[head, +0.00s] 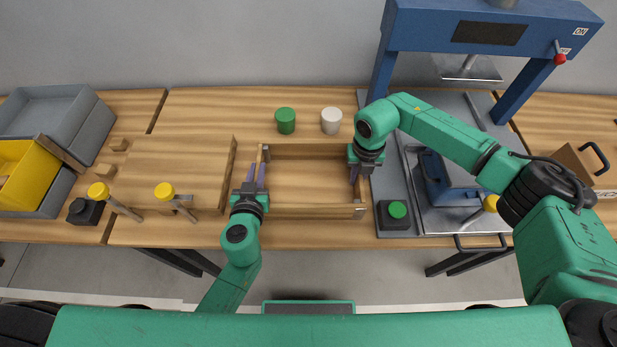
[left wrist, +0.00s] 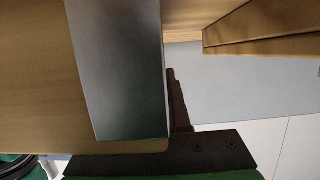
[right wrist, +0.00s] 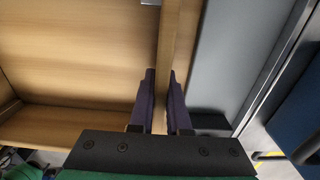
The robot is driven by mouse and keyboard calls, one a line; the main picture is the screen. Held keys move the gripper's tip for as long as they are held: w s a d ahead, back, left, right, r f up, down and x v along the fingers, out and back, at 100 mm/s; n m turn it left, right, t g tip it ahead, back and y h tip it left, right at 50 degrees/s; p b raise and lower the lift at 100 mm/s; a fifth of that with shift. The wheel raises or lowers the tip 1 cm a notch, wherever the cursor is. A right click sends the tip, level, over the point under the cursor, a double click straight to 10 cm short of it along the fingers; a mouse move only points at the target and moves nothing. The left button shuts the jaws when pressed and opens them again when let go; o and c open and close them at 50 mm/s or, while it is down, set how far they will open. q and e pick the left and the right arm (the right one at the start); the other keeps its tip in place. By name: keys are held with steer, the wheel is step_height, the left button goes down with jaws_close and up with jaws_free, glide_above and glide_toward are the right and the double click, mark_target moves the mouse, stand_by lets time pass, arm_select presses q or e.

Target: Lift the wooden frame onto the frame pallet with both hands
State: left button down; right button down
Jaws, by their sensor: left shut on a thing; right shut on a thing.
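The wooden frame (head: 310,211) is an open rectangle of light brown boards over the middle of the table. My left gripper (head: 262,173) is at its left board, shut on it. My right gripper (head: 354,172) is shut on its right board; the right wrist view shows the purple fingers (right wrist: 162,100) on both sides of that board (right wrist: 168,40). In the left wrist view a large grey block hides most of the grip. The frame looks level; I cannot tell whether it touches the table. I cannot tell for certain which surface is the frame pallet.
A wooden board (head: 180,165) and yellow-knobbed clamps (head: 165,191) are left of the frame. A blue press (head: 490,32) and metal tray (head: 455,222) are at right. A green-button box (head: 397,212) sits near the frame's right corner. Green (head: 285,120) and white (head: 331,120) cylinders stand behind.

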arm_select(q)
steer(key=shift+r, duration=0.1)
arm_select(e)
steer(key=shift+r, duration=0.1)
stand_by(0.7)
